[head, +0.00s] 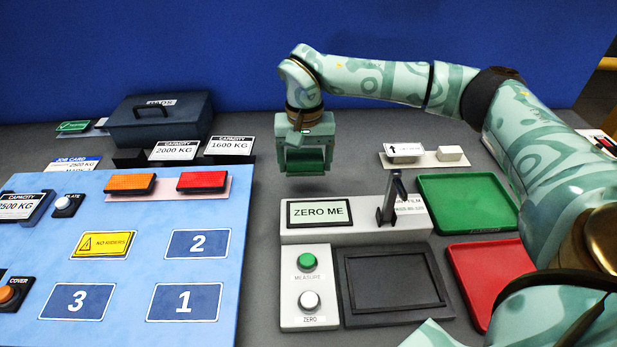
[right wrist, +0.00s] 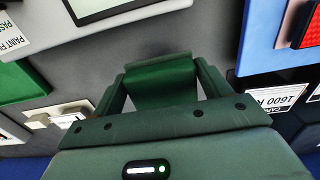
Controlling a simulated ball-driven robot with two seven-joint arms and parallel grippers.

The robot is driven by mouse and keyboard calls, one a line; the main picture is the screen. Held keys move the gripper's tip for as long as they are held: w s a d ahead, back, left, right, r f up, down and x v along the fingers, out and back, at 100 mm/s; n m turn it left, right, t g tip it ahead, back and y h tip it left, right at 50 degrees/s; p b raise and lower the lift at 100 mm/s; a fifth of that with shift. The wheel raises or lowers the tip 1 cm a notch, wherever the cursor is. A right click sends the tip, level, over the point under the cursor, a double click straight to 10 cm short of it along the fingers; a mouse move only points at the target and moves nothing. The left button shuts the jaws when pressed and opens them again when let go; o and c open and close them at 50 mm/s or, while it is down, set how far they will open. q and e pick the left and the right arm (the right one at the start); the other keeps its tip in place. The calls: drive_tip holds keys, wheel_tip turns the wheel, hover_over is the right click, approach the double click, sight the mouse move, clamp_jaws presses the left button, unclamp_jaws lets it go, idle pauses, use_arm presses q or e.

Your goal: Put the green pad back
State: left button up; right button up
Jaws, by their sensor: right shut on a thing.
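In the head view the dark green gripper and the pad are hard to tell apart. The pad is held clear of the blue board. An orange pad (head: 131,183) and a red pad (head: 203,180) lie on a pale strip (head: 215,194) at the back of the blue board. My left gripper is out of view.
The ZERO ME gauge (head: 320,212) with its black lever (head: 389,198) stands below the gripper. A green tray (head: 467,202) and a red tray (head: 490,268) lie to the right. A dark box (head: 160,118) and capacity cards (head: 229,146) stand at the back left.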

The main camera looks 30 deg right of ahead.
sight(310, 148)
drive_tip(key=d+f, duration=0.1)
drive_tip(key=w+f+b, duration=0.1)
drive_tip(key=f, duration=0.1)
drive_tip(key=w+d+f, duration=0.1)
drive_tip(key=shift+w+d+f, duration=0.1)
drive_tip(key=shift+d+f, duration=0.05)
drive_tip(key=shift+d, duration=0.15)
drive_tip(key=f+b, duration=0.1)
drive_tip(key=f, duration=0.1)
drive_tip(key=f+b, duration=0.1)
drive_tip(key=shift+w+d+f, duration=0.15)
drive_tip(key=shift+d+f, duration=0.05)
drive_tip(key=shift+f, duration=0.2)
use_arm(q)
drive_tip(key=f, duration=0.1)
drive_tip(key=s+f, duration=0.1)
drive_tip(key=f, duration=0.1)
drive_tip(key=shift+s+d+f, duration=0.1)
use_arm(e)
drive_tip(key=shift+r, duration=0.2)
drive_tip(key=shift+f, duration=0.15)
drive_tip(key=o, duration=0.9)
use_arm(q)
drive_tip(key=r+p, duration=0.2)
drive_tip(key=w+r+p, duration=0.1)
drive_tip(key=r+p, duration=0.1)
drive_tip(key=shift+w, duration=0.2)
use_arm(e)
wheel_tip(310, 148, up, 12)
drive_tip(key=shift+r, duration=0.2)
